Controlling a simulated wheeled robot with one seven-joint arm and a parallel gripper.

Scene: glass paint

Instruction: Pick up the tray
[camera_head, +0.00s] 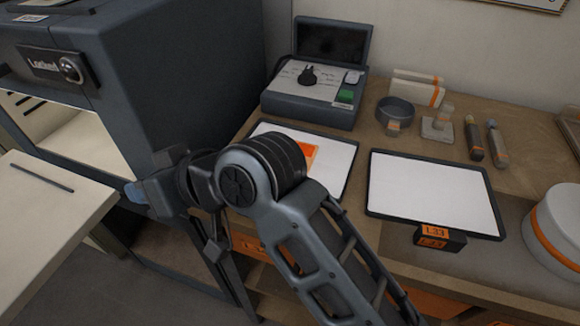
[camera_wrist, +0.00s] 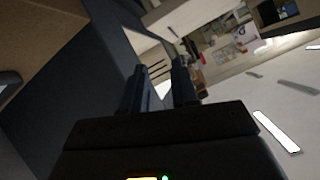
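A flat tray (camera_head: 458,241) with a dark rim, a white surface and a front handle labelled 1.33 lies on the wooden counter at right in the head view. A second, similar tray (camera_head: 335,158) lies to its left, partly hidden behind my arm, with an orange patch (camera_head: 305,156) showing on it. My gripper (camera_head: 136,191) is at the left, well apart from both trays, near the edge of a pale table. The wrist view shows its two dark fingers (camera_wrist: 160,88) spread with nothing between them. No tray is recognisable in the wrist view.
A large dark machine (camera_head: 190,70) with an open lower front stands at left beside the pale table (camera_head: 45,215). A control box (camera_head: 315,92), a dark round bowl (camera_head: 395,110), small bottles (camera_head: 474,138) and a white bucket (camera_head: 555,225) surround the trays. Open floor lies at lower left.

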